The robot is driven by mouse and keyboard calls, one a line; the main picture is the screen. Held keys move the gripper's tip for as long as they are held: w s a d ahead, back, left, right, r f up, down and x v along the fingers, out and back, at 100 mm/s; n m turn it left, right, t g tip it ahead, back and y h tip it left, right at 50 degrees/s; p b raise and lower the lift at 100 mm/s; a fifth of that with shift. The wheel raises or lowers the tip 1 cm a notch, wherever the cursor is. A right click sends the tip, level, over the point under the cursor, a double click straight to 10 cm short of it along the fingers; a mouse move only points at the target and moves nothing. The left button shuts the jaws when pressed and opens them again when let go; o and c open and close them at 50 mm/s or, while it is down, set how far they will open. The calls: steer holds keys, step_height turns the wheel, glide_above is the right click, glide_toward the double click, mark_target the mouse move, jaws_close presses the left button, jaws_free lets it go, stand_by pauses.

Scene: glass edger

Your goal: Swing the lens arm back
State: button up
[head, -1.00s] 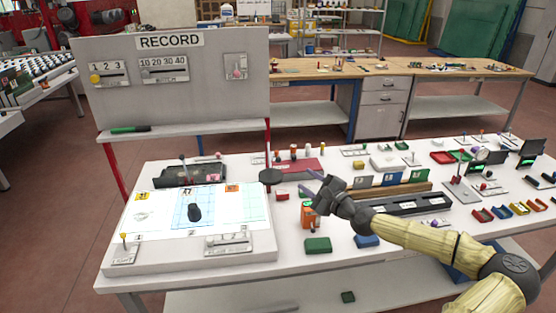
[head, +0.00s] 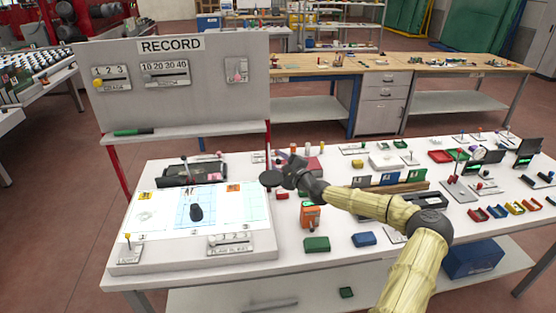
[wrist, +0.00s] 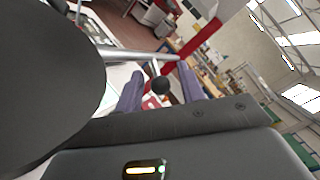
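The lens arm shows in the wrist view as a pale metal rod (wrist: 145,56) with a large dark disc (wrist: 45,85) at its left end. In the head view the dark disc (head: 271,178) is at the right edge of the lit panel. A dark ball knob (wrist: 161,85) is seen between my gripper's two purple fingers in the wrist view, with a gap on each side. My gripper (head: 284,160) is open, just above and right of the disc in the head view. Whether the knob lies fully between the fingertips in depth I cannot tell.
The lit panel (head: 166,210) lies left of my gripper. The RECORD board (head: 205,95) stands behind it on red posts. An orange device (head: 310,216), a green box (head: 316,244) and a blue box (head: 364,239) sit near my arm. Many small items fill the table's right side.

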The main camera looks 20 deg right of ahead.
jaws_close()
